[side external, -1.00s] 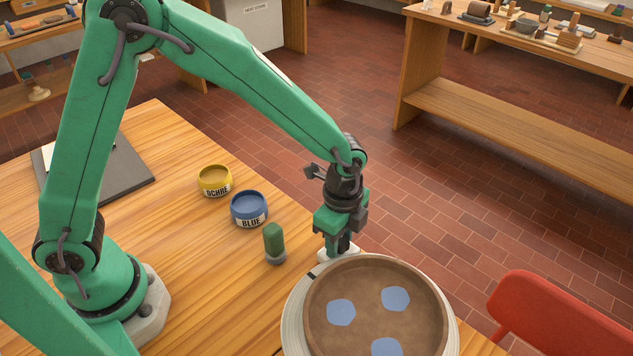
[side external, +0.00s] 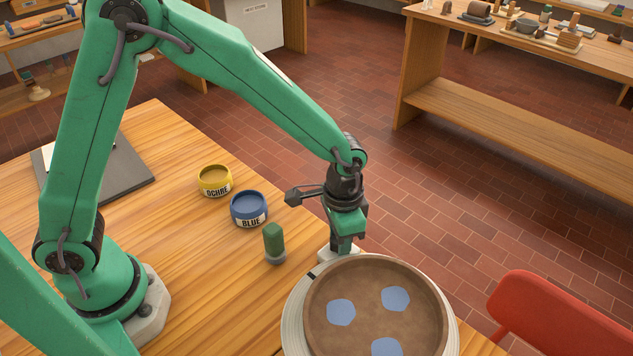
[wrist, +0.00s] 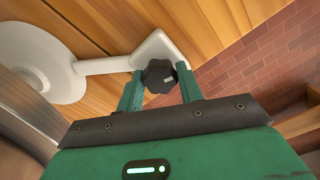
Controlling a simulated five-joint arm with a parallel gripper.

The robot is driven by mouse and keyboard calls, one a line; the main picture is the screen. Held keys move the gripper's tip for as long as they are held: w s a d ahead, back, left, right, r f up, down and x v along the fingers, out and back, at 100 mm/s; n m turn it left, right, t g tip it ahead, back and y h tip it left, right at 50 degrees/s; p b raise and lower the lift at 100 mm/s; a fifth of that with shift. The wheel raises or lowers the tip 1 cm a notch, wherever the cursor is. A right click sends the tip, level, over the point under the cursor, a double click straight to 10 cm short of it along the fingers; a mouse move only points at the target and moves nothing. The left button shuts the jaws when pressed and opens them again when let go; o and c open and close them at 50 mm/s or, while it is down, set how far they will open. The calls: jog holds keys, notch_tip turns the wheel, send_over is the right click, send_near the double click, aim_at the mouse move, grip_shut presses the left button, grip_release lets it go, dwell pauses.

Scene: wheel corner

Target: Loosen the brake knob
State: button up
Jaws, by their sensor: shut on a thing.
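In the side view my gripper (side external: 342,248) points down at the back edge of the wheel and hides the knob. The white mount (side external: 324,257) shows just below the fingers. The pale wheel (side external: 291,322) carries a brown round dish (side external: 365,310) with blue patches.
A green-topped bottle (side external: 274,243) stands close left of my gripper. A blue pot (side external: 248,209) and an ochre pot (side external: 214,181) stand farther back on the wooden table (side external: 200,260). A red chair (side external: 560,315) is at the right.

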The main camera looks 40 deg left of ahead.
jog(key=shift+f+n, duration=0.1)
jog(key=shift+n, duration=1.2)
jog(key=o, duration=1)
notch_tip(320, 180, up, 7)
jog(key=shift+f, duration=0.2)
jog(key=shift+r, duration=0.65)
